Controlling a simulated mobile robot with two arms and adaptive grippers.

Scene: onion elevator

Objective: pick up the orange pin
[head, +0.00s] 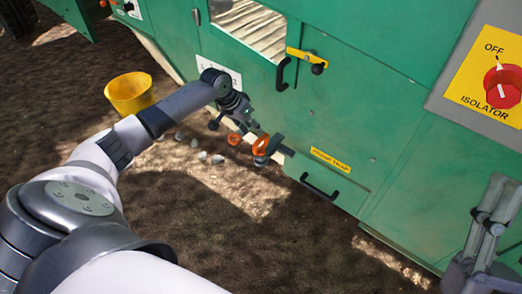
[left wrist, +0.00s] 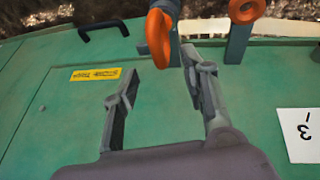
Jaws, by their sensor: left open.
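Two orange ring-shaped parts show low on the green machine. The larger one, which looks like the orange pin (head: 261,146), sits on a grey bracket; in the left wrist view it is an orange loop (left wrist: 158,36) just beyond the fingertips. The second orange ring (head: 234,139) is beside it and shows on a grey post in the left wrist view (left wrist: 246,10). My left gripper (head: 232,124) is open and empty, close above the rings, with its spread fingers also in the left wrist view (left wrist: 160,64). My right gripper (head: 488,215) is at the right edge, its opening unclear.
The green machine panel (head: 350,110) fills the right side, with a black handle (head: 319,188) and yellow label (head: 331,160) near the rings. A yellow bucket (head: 130,93) stands on the soil. Several pale lumps (head: 202,155) lie below. The isolator switch (head: 503,86) is at the right.

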